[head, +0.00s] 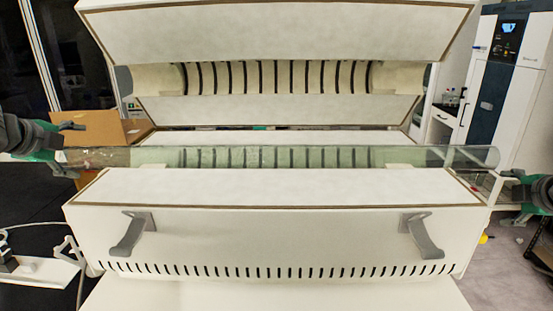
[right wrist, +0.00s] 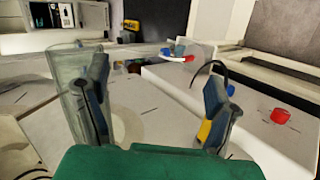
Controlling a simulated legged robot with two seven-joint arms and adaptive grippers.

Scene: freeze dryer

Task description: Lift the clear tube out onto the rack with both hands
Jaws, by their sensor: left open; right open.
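The clear tube (head: 280,157) lies level across the open white furnace, with both ends sticking out past its sides. My left gripper (head: 76,150) is open at the tube's left end, one finger above and one below it in the head view; contact cannot be told. My right gripper (head: 512,184) is open, just right of and slightly below the tube's right end. In the right wrist view its two fingers (right wrist: 155,88) are spread wide, with a clear curved surface, likely the tube (right wrist: 68,95), by the left finger. I cannot pick out the rack with certainty.
The furnace's lower half (head: 275,235) has two grey handles in front; its lid (head: 275,30) stands raised above the tube. A cardboard box (head: 95,128) is behind my left gripper. A tall blue-and-white cabinet (head: 500,80) stands at the back right. A white stand (head: 40,268) is at lower left.

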